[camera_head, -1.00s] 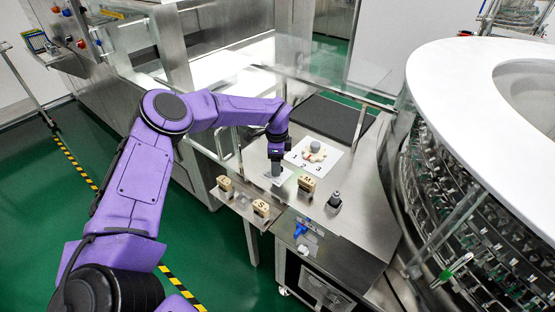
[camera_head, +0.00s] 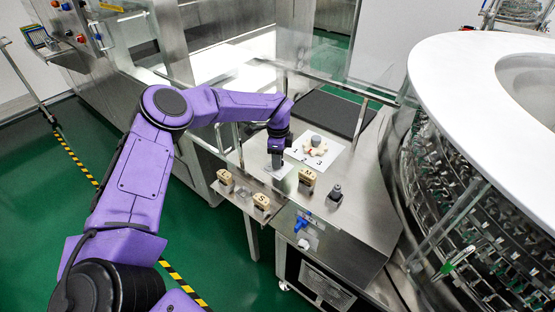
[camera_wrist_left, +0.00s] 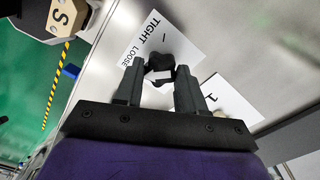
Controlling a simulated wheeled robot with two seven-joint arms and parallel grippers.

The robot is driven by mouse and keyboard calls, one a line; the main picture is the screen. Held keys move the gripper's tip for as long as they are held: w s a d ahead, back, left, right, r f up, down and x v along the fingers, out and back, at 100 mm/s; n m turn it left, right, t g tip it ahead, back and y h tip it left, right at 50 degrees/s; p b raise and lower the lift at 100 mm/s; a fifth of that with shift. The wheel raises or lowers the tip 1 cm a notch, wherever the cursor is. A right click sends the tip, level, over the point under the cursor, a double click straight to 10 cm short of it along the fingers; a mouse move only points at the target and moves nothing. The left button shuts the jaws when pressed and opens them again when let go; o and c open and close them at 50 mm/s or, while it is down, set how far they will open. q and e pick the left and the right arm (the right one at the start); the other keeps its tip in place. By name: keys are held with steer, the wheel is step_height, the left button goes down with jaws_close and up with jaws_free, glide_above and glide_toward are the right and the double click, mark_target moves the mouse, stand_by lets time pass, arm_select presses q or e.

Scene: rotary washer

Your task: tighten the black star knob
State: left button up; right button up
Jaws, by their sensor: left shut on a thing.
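The black star knob (camera_wrist_left: 160,66) sits between my left fingertips in the left wrist view, beside a white label (camera_wrist_left: 180,40) printed TIGHT and LOOSE. My left gripper (camera_wrist_left: 160,78) is shut on the knob from above, with a finger on each side. In the head view my left gripper (camera_head: 277,163) points down at the near left part of the steel table. There the gripper hides the knob, and part of its white label (camera_head: 281,173) shows below. My right gripper is in neither view.
Lettered blocks, one marked M (camera_head: 307,181) and one marked S (camera_head: 262,201), stand near the knob. A numbered white sheet (camera_head: 330,157) with a round dial lies behind. A grey-black fitting (camera_head: 336,193) stands to the right. The rotary washer (camera_head: 470,190) fills the right side.

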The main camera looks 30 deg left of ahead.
arm_select(q)
steer(key=m+b, duration=0.2)
steer(key=shift+f+m, duration=0.25)
steer(key=shift+m, duration=0.05)
steer(key=shift+m+b, duration=0.8)
steer(key=shift+b, duration=0.05)
steer(key=m+b, duration=0.1)
steer(key=m, duration=0.1)
steer(key=shift+r+m, duration=0.1)
steer(key=shift+m, duration=0.3)
steer(key=m+b, duration=0.1)
steer(key=m, duration=0.1)
steer(key=shift+r+m, duration=0.1)
steer(key=shift+m, duration=0.3)
steer(key=m, duration=0.2)
steer(key=shift+m+b, duration=0.3)
steer(key=shift+b, duration=0.1)
steer(key=m, duration=0.2)
steer(key=shift+m, duration=0.4)
steer(key=m, duration=0.5)
steer(key=shift+r+m, duration=0.1)
steer(key=shift+m, duration=0.6)
